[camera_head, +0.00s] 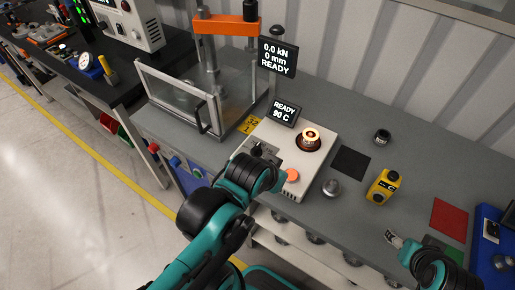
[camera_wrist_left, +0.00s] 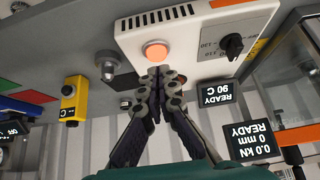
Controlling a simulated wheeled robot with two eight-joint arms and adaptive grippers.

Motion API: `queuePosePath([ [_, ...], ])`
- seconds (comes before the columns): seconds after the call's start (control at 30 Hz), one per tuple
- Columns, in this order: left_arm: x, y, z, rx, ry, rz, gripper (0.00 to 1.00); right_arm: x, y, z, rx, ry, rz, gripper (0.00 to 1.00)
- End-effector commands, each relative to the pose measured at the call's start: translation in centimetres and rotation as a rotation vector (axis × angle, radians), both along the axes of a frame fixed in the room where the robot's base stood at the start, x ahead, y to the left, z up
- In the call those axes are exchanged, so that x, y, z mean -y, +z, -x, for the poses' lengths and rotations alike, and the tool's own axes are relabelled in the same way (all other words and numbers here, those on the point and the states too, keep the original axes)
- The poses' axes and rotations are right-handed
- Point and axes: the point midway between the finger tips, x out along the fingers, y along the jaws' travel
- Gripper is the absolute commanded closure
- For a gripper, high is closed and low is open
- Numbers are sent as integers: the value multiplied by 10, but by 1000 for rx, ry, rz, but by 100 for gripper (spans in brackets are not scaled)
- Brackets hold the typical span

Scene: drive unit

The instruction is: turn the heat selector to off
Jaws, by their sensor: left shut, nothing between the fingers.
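In the head view the knob (camera_head: 258,150) shows just past my left wrist on the heater unit (camera_head: 323,160). Its setting is too small to read. The unit's display (camera_head: 285,111) reads READY, 90 C. My left gripper (camera_wrist_left: 160,72) is shut and empty, its tips beside the orange button (camera_wrist_left: 156,51) and apart from the knob in the wrist picture. My right gripper (camera_head: 393,238) is low at the right; its fingers are too small to judge.
A glowing ring (camera_head: 310,139) sits on the heater unit. A press with a clear guard (camera_head: 180,95) stands to the left. A metal knob-like part (camera_head: 331,187), a yellow pendant (camera_head: 383,187) and a red mat (camera_head: 449,216) lie to the right.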

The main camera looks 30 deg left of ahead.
Motion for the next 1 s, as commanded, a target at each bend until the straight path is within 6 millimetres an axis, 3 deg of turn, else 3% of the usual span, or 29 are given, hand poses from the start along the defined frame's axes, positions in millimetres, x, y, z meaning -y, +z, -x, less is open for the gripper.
queuePosePath([
  [0.03,0,0,0,0,0,0,100,0,0,0,0,0,0,38],
  [0.17,-3,2,-2,-14,3,-4,66,0,0,0,0,0,0,38],
  [0.37,-29,17,-26,-153,17,-34,66,0,-1,0,0,0,0,38],
  [0.53,-70,24,-57,-346,22,-45,66,0,-2,0,0,0,0,38],
  [0.73,-115,19,-84,-531,13,-23,66,0,-3,0,0,0,0,38],
  [1.0,-138,9,-94,-622,0,0,66,0,-5,0,0,0,0,38],
])
